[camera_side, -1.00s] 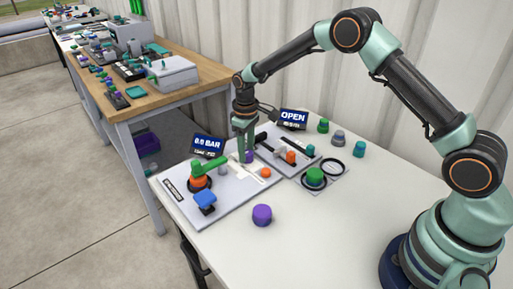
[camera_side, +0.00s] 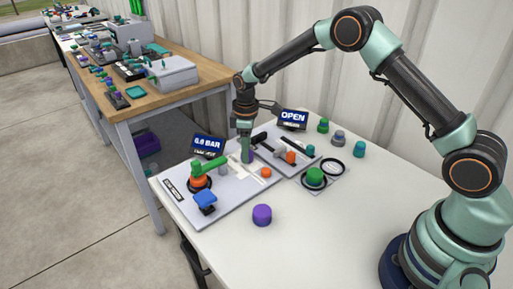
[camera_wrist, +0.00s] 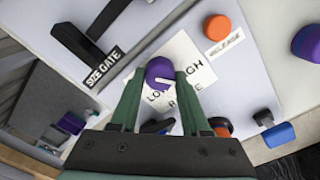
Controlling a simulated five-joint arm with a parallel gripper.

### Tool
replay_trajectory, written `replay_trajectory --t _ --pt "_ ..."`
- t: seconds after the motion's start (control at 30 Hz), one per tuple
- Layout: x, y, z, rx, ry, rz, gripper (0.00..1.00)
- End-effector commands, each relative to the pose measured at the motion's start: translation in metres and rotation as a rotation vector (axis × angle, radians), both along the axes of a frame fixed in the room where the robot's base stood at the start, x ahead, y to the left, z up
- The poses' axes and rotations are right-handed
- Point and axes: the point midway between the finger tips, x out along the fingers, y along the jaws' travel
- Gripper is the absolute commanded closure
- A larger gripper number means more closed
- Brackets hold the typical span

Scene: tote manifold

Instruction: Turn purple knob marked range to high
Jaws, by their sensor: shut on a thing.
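The purple range knob (camera_wrist: 160,70) sits on a white label card in the wrist view. The card (camera_wrist: 183,50) shows LOW, part of HIGH and RANGE, partly covered by my fingers. A pale mark shows on the knob, but I cannot tell exactly which way it points. My gripper (camera_wrist: 158,84) is shut on the knob, one green finger on each side. In the side view my gripper (camera_side: 245,153) reaches straight down onto the panel, and the purple knob (camera_side: 247,158) shows at its fingertips.
A screen (camera_side: 208,145) appears to read 6.0 BAR; another (camera_side: 293,118) reads OPEN. A green lever (camera_side: 210,164), blue knob (camera_side: 205,198) and orange button (camera_side: 265,173) are nearby. A loose purple cylinder (camera_side: 262,214) stands in front.

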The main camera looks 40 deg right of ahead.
Motion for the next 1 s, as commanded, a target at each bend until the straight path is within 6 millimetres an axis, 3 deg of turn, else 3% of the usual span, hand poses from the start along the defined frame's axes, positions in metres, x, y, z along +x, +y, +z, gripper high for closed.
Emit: replay_trajectory --t 0.2,0.23,0.3,0.67,0.77,1.0 --pt "0.002 0.004 0.002 0.000 -0.008 0.008 1.00" --pt "0.002 0.004 0.002 0.001 -0.007 0.008 0.42" --pt "0.002 0.003 0.002 0.000 -0.006 0.007 0.24" --pt "0.001 0.001 0.004 0.001 -0.002 0.002 0.24" --pt "0.001 0.001 0.014 0.000 -0.003 0.001 0.24" --pt "0.000 0.002 0.061 0.001 -0.006 0.002 0.24"
